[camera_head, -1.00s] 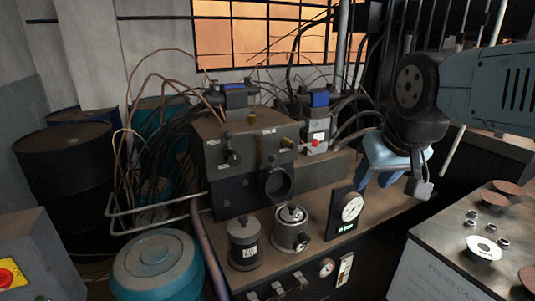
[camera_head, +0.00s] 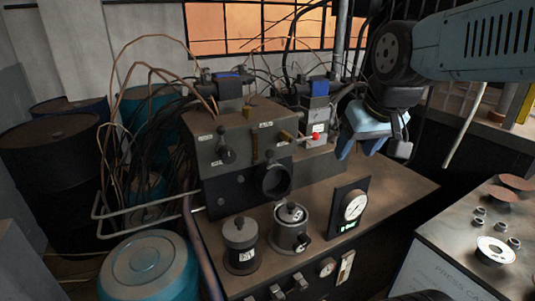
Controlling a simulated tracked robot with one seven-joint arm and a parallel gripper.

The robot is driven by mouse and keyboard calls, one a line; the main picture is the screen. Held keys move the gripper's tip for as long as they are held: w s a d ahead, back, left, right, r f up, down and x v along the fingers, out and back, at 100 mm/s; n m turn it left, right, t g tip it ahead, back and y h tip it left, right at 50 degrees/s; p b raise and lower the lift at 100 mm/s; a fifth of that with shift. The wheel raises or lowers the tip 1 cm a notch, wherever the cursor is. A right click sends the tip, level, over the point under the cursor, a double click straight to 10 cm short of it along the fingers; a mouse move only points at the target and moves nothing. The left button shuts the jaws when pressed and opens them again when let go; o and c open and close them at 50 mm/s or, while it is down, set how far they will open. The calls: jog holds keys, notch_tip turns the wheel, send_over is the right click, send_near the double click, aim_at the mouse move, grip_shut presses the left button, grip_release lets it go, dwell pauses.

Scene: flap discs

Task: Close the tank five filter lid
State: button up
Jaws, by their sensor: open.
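My gripper (camera_head: 360,148) hangs at the end of my blue arm at the upper right, above the back right of the bench. Its blue fingers are apart with nothing seen between them, clear of the canisters. A dark canister with a flat knobbed top (camera_head: 240,244) and a grey canister with a round dial-like top (camera_head: 290,228) stand on the bench. A dark round port (camera_head: 273,180) sits on the front of the valve block (camera_head: 240,140). No readable label marks tank five, so I cannot tell which part is its filter lid.
A gauge panel (camera_head: 351,209) with a green display stands right of the canisters. A side table (camera_head: 460,240) at the right holds discs and several nuts. Hoses crowd the left and back. A blue drum (camera_head: 150,265) stands front left. The bench right of the gauge is clear.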

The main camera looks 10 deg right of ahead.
jog(key=w+a+n, duration=0.3)
jog(key=w+a, duration=0.2)
jog(key=w, duration=0.8)
jog(key=n+g, duration=0.1)
jog(key=n, duration=0.3)
send_near(269, 152)
jog(key=shift+m+y, duration=0.3)
jog(key=shift+y, duration=0.1)
jog(key=x, duration=0.7)
jog(key=d+x, duration=0.1)
jog(key=x, duration=0.3)
jog(key=shift+w+f, duration=0.2)
jog(key=shift+w, duration=0.15)
jog(key=shift+c, duration=0.3)
grip_shut()
